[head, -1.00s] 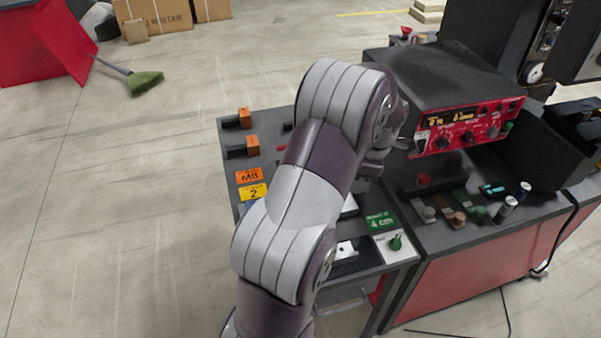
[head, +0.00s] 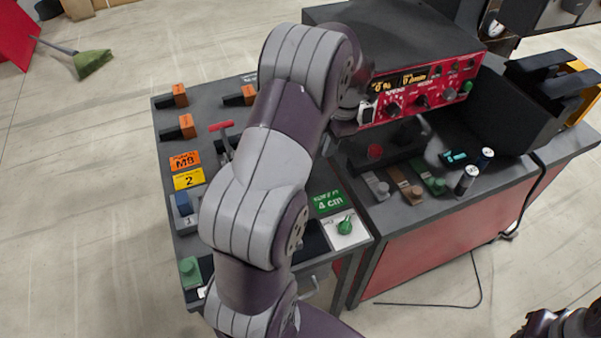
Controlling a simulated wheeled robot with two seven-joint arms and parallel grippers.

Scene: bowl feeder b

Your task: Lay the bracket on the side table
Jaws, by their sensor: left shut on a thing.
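My left arm crosses the grey-topped table (head: 210,108) on the left, which I take for the side table. My left gripper (head: 335,134) is at the arm's far end, in front of the red instrument panel, above where the left table meets the right bench. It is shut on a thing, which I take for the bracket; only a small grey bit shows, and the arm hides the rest. Part of my right arm (head: 575,325) shows at the bottom right corner, away from both tables; its fingers cannot be made out.
The left table bears orange-tagged black blocks (head: 180,128), a red-handled clamp (head: 222,127), orange and yellow labels (head: 188,179) and a green knob (head: 345,226). The right bench holds a black instrument with a red panel (head: 425,90), small coloured blocks (head: 405,184), cans (head: 466,180) and a black bin (head: 515,115).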

